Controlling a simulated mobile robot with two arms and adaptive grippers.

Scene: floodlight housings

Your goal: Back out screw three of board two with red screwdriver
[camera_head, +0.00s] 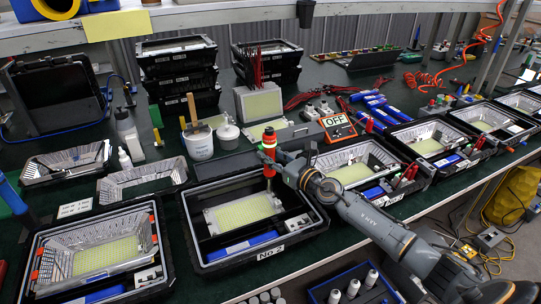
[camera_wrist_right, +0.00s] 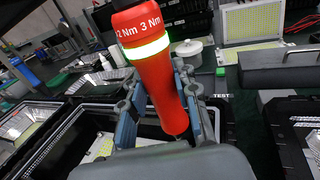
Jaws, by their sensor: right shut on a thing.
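My right gripper (camera_head: 279,170) is shut on the red screwdriver (camera_head: 269,146), which stands roughly upright over the upper right part of the tray labelled No 2 (camera_head: 186,222). The wrist view shows the screwdriver (camera_wrist_right: 155,62) between the fingers of the right gripper (camera_wrist_right: 165,115), with torque marks and a yellow-green band. Board two (camera_head: 240,213), a pale yellow LED panel, lies in that tray. The screwdriver's tip seems to be near the board's upper right corner, but contact cannot be told. Screw three is too small to make out. My left gripper is not in view.
A blue tool (camera_head: 241,247) lies at the tray's front. Another housing tray (camera_head: 97,253) stands at left, and one with a board (camera_head: 352,172) at right, partly behind my arm.

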